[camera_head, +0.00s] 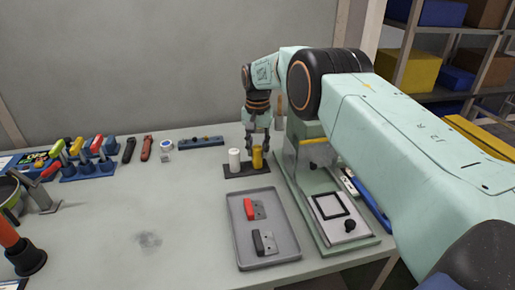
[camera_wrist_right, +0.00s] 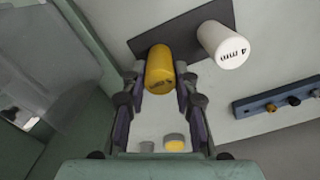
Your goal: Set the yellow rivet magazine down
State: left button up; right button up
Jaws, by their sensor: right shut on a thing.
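The yellow rivet magazine (camera_head: 257,157) is a small upright cylinder at the right end of a dark flat holder (camera_head: 234,172). My right gripper (camera_head: 258,128) comes down on it from above. In the right wrist view the magazine (camera_wrist_right: 160,70) sits between the two fingers of my right gripper (camera_wrist_right: 160,92), which are shut on it. I cannot tell whether its base touches the holder. A white cylinder (camera_head: 234,160) stands beside it to the left, apart from the gripper. It is marked "4 mm" in the right wrist view (camera_wrist_right: 223,45). My left gripper is not in view.
A grey tray (camera_head: 239,216) with a red-handled and a black-handled piece lies in front of the holder. A green press-like machine (camera_head: 290,180) stands close on the right. A blue strip with knobs (camera_head: 201,142) lies behind left. The table's middle left is mostly clear.

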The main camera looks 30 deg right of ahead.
aim_at(257, 147)
jog(key=shift+f, duration=0.15)
jog(key=o, duration=1)
jog(key=shift+o, duration=0.2)
notch_tip(257, 147, up, 12)
jog(key=p, duration=0.1)
jog(key=shift+r, duration=0.2)
